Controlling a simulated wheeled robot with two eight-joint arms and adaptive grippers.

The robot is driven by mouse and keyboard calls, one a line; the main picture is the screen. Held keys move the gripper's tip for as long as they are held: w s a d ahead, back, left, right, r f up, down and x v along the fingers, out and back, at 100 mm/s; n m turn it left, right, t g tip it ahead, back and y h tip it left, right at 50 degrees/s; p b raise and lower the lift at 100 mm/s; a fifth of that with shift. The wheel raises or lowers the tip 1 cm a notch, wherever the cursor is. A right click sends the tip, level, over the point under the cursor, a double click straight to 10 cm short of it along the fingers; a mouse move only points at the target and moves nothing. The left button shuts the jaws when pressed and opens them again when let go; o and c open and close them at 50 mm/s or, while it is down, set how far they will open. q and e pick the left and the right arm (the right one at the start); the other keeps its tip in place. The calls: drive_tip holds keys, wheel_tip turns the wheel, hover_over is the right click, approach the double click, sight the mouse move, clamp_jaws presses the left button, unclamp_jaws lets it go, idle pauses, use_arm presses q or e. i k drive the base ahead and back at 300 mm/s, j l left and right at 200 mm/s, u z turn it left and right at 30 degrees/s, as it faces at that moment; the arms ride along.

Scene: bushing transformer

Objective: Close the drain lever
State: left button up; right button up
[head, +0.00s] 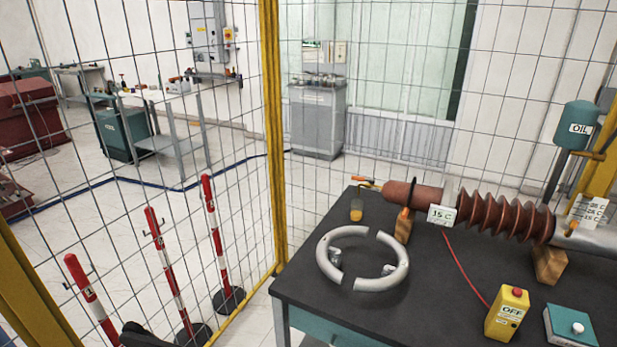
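A brown ribbed bushing (485,212) lies on wooden blocks on the dark-topped table (400,318). A small orange-red lever (366,184) sticks out at its left end, above a small yellowish container (356,210) on the table; this looks like the drain lever. It is too small to tell its exact angle. A green OIL tank (577,125) stands at the right, with yellow fittings (603,140) beside it. A black piece, apparently of my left gripper or arm (146,336), shows at the bottom left edge, far from the lever. Its fingers are hidden. My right gripper is not in view.
A split grey ring (338,278) lies on the table's left part. A yellow OFF box (507,314) and a teal box (570,327) sit at the front right. Red-white posts (165,265) and a yellow-framed mesh fence (272,130) stand left of the table.

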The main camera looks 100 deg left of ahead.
sight(371, 180)
drive_tip(key=u, duration=2.95)
